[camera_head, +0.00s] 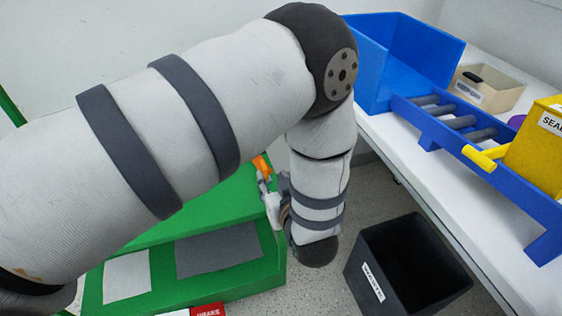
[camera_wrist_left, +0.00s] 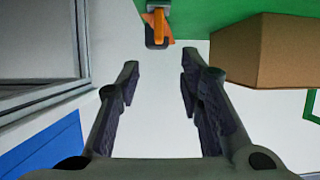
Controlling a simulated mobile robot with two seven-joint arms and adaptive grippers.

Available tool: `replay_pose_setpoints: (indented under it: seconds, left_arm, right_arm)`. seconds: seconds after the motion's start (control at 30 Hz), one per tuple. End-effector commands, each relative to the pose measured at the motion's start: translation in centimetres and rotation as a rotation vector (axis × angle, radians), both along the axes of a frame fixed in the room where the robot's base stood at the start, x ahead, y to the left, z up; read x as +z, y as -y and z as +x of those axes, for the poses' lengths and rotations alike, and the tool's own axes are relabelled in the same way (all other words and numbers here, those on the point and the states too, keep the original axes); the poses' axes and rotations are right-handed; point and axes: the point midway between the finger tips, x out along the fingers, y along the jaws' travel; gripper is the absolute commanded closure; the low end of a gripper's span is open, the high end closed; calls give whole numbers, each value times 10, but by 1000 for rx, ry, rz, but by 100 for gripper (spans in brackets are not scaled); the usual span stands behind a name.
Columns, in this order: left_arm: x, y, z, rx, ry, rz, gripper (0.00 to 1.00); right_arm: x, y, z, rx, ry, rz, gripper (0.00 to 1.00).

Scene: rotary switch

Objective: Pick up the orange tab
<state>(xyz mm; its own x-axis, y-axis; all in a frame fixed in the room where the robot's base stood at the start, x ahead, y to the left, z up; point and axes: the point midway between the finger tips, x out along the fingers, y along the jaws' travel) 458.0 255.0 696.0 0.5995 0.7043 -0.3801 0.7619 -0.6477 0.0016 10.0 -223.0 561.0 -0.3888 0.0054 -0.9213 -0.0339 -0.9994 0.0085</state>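The orange tab (camera_wrist_left: 157,27) is at the top of the left wrist view, with a grey piece at its upper end, against a green surface. In the head view a small orange part (camera_head: 261,165) shows at the green unit's edge, just above my left gripper. My left gripper (camera_wrist_left: 160,82) is open and empty. Its two dark fingers point toward the tab, which lies beyond the fingertips, roughly in line with the gap between them. In the head view this gripper (camera_head: 268,192) is small and partly hidden by my arm. My right gripper is not in view.
A green unit (camera_head: 265,262) with white and grey panels stands below my arm. A black bin (camera_head: 362,285) is on the floor. A white table (camera_head: 500,272) holds a blue box (camera_head: 378,60), a blue rack and a yellow box. The wrist view shows a brown block (camera_wrist_left: 270,50) right of the tab.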

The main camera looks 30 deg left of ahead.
Motion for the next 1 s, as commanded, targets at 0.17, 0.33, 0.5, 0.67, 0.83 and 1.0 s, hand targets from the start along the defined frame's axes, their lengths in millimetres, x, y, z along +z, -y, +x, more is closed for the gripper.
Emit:
replay_pose_setpoints:
  seconds: [0.17, 0.33, 0.5, 0.67, 0.83, 1.0]
  left_arm:
    - [-18, -27, 22, 1, -3, -1, 66]
    - [-27, -41, 37, 0, -3, 0, 66]
    - [-41, -61, 58, 0, -4, 0, 66]
    - [-42, -67, 63, -2, -4, -1, 66]
    - [-42, -66, 63, -2, -4, -1, 75]
    - [-42, -66, 63, -2, -4, -1, 100]
  right_arm:
    - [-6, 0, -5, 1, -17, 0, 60]
    - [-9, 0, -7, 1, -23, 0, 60]
    - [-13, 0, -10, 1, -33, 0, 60]
    - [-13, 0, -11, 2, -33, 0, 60]
    - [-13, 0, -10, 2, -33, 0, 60]
    - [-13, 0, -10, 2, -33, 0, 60]
